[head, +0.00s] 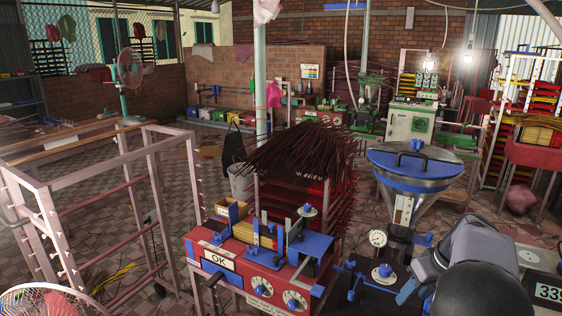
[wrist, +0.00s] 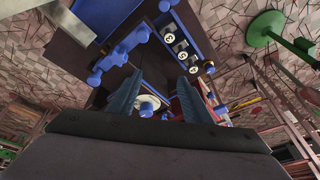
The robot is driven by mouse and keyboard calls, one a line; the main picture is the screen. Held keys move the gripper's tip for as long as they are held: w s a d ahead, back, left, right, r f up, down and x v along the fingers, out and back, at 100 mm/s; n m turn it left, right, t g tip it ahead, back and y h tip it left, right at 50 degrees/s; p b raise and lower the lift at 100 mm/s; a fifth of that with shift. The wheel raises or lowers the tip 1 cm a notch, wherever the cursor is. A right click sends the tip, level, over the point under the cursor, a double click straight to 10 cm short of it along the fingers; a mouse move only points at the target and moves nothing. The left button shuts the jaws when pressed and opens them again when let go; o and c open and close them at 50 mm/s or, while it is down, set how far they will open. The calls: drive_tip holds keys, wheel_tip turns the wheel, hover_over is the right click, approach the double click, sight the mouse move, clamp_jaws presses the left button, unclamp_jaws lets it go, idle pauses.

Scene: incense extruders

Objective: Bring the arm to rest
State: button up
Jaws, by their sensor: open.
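My gripper (wrist: 158,92) shows in the wrist view with two ribbed blue-grey fingers spread apart and nothing held between them. Behind the gap lie a dark machine top (wrist: 120,65) and a blue knob on a white dial (wrist: 147,106). In the head view my dark grey arm fills the lower right corner. A blue-grey part of my gripper (head: 407,291) shows beside it, near the blue knob on its white dial (head: 382,272). The arm hides part of the machine there, and I cannot tell the exact gap between fingers and machine.
A steel hopper with a blue lid (head: 415,172) stands just behind my arm. A red machine with an OK panel (head: 222,259) stands left of it, below dark incense sticks (head: 300,150). A pink metal rack (head: 100,180) is farther left. Tiled floor (head: 190,160) is open behind the rack.

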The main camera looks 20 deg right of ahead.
drive_tip(key=a+f+g+p, duration=0.1)
drive_tip(key=a+f+g, duration=0.1)
drive_tip(key=a, duration=1.6)
drive_tip(key=s+a+f+g+p, duration=0.1)
drive_tip(key=s+a+f+p, duration=0.1)
drive_tip(key=s+a, duration=1)
drive_tip(key=a+f, duration=0.1)
drive_tip(key=a, duration=0.1)
drive_tip(key=shift+s+a+f+g, duration=0.3)
drive_tip(key=shift+s+a+f, duration=0.05)
drive_tip(key=shift+s+f, duration=0.05)
drive_tip(key=shift+o, duration=0.6)
drive_tip(key=shift+s+a+f, duration=0.15)
drive_tip(key=shift+s+a, duration=0.05)
drive_tip(key=shift+s, duration=0.2)
drive_tip(key=o, duration=1)
drive_tip(key=shift+o, duration=1.4)
drive_tip(key=shift+d+r, duration=0.2)
drive_tip(key=d+r+m+t+h+p, duration=0.1)
drive_tip(key=d+r+m+p, duration=0.8)
drive_tip(key=d+r+p, duration=1.05)
drive_tip(key=w+d+r+t+h+b, duration=0.1)
drive_tip(key=w+d+r+b, duration=0.1)
drive_tip(key=d, duration=0.4)
drive_tip(key=w+d+r+t+h+b, duration=0.1)
drive_tip(key=w+d+r+b, duration=0.1)
drive_tip(key=d+r, duration=0.3)
drive_tip(key=shift+w+d+r+h, duration=0.3)
drive_tip(key=shift+w+d, duration=0.15)
drive_tip(key=shift+w, duration=0.15)
